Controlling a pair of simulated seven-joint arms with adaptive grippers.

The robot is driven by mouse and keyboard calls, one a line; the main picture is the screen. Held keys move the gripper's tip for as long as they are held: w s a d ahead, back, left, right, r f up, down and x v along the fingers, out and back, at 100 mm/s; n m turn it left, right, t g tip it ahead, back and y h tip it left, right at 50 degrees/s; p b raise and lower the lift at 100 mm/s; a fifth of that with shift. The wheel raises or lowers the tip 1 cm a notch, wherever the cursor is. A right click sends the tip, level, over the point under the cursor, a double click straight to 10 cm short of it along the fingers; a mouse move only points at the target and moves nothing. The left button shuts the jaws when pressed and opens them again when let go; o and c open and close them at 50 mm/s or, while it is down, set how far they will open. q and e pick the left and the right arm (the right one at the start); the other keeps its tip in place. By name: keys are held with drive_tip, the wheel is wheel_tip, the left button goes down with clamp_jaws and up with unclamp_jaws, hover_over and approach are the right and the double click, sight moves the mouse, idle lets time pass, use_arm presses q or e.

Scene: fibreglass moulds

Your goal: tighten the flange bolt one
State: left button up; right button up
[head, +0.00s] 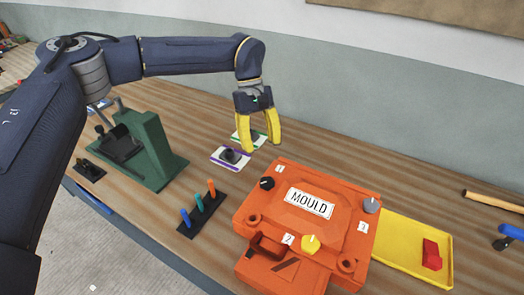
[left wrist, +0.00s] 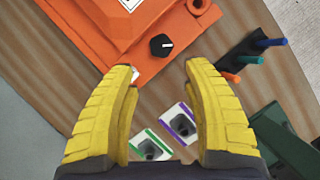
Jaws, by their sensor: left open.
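The orange mould (head: 325,190) sits on the wooden bench with a "MOULD" plate on top. A black knob with a white line (head: 267,183) is on its back-left corner beside a label "1" (head: 280,170). A yellow knob (head: 310,243) is near label "2", and a grey knob (head: 371,205) is near label "3". My left gripper (head: 262,147) is open and empty, pointing down above the bench just behind the black knob. In the left wrist view the black knob (left wrist: 162,46) lies beyond the open fingertips (left wrist: 161,72), apart from them. My right gripper is not in view.
Two small cards with dark pieces, purple-edged (head: 230,158) and green-edged (head: 246,139), lie below the gripper. A black rack with coloured pegs (head: 201,212) and a green stand (head: 150,150) are left. A yellow tray (head: 405,245) with a red block (head: 431,255) is right.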

sight(267, 179)
use_arm(q)
wheel_tip(267, 179, up, 5)
drive_tip(key=w+n, duration=0.2)
drive_tip(key=n, duration=2.5)
drive_tip(key=s+f+n, duration=0.2)
drive_tip(key=f+n, duration=0.1)
drive_tip(key=f, duration=0.2)
drive_tip(key=s+d+f+n, duration=0.1)
drive_tip(key=s+f+n, duration=0.1)
drive_tip(key=f, duration=0.3)
drive_tip(key=s+f+n, duration=0.2)
drive_tip(key=f+n, duration=0.2)
drive_tip(key=f, duration=0.2)
drive_tip(key=shift+d, duration=0.4)
